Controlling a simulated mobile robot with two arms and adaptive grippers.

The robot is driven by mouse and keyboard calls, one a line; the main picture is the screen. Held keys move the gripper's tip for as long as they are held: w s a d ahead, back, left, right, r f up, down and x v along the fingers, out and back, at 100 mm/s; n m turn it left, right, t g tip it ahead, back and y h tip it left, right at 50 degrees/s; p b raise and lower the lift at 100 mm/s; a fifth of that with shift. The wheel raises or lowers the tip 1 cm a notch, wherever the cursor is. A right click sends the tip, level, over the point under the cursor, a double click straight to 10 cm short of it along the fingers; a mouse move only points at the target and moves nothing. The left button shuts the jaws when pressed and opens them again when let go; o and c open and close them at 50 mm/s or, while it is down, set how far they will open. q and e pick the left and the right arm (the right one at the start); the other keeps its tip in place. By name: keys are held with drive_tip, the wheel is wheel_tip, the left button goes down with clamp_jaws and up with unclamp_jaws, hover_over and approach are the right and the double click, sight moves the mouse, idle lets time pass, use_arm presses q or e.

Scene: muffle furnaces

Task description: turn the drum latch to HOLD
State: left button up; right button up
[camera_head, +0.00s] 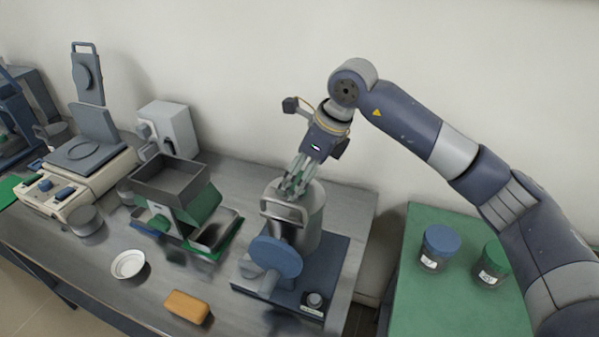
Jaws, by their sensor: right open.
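A grey drum (312,222) stands on a dark blue base plate (335,262) at the right end of the steel bench. A blue round disc (276,256) is on its front side, and a pale handle (283,211) runs across its upper front. I cannot tell for sure which part is the latch. My right gripper (289,190) is open, pointing down at the drum's top near the handle; contact is unclear. My left gripper is not in view.
A grey hopper (170,182) over a tray stands left of the drum, with a beige instrument (75,185) farther left. A white dish (128,264) and an orange block (187,306) lie in front. Blue-lidded (440,246) and green-lidded (491,265) jars stand on a green surface at right.

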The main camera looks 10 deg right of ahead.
drive_tip(key=c, duration=1)
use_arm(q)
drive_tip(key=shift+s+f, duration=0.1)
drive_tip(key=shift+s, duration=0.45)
use_arm(e)
drive_tip(key=shift+c, duration=0.2)
